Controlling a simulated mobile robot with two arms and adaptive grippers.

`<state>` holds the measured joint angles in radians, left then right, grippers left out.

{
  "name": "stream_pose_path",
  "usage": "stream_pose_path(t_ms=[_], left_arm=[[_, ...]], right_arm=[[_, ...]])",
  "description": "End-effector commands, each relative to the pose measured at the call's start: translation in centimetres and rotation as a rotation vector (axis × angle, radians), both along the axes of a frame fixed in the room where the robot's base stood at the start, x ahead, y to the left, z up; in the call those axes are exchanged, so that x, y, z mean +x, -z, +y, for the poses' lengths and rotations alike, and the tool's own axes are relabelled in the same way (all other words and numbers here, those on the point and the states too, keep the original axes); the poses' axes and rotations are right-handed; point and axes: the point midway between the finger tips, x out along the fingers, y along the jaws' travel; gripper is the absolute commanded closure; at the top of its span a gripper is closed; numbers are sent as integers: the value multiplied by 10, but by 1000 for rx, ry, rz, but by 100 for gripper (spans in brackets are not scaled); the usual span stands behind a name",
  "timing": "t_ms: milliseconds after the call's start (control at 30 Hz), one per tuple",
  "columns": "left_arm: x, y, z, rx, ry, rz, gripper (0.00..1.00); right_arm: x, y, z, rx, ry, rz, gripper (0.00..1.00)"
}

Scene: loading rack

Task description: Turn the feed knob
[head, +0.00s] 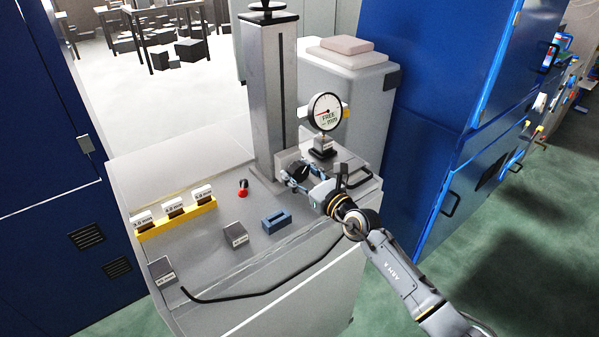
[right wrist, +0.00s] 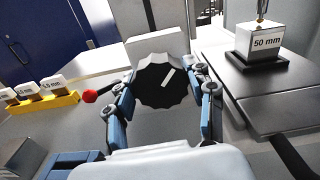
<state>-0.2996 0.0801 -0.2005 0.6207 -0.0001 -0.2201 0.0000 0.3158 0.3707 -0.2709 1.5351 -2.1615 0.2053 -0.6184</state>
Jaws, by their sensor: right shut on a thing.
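The feed knob is black with a scalloped rim and a white pointer line (right wrist: 160,82) in the right wrist view. The line tilts up to the right. In the head view the knob (head: 299,170) sits on a grey block at the foot of the grey column (head: 273,95). My right gripper (head: 296,177) is shut on the knob, with one finger on each side of its rim; the gripper also shows in the right wrist view (right wrist: 164,92). My left gripper is out of view.
A round dial gauge (head: 326,112) stands above a small block right of the column; the block (right wrist: 268,42) reads 50 mm.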

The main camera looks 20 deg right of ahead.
Motion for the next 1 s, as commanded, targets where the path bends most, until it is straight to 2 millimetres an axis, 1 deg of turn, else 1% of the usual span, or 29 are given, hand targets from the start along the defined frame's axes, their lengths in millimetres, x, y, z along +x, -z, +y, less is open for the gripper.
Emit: stream_pose_path(t_ms=[200,500,700,1000], left_arm=[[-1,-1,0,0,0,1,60],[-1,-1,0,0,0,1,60],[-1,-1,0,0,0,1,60],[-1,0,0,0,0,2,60]], right_arm=[[0,-1,0,-184,0,-67,78],[0,0,1,-373,0,-136,78],[0,0,0,-445,0,-161,78],[0,0,1,-478,0,-174,78]])
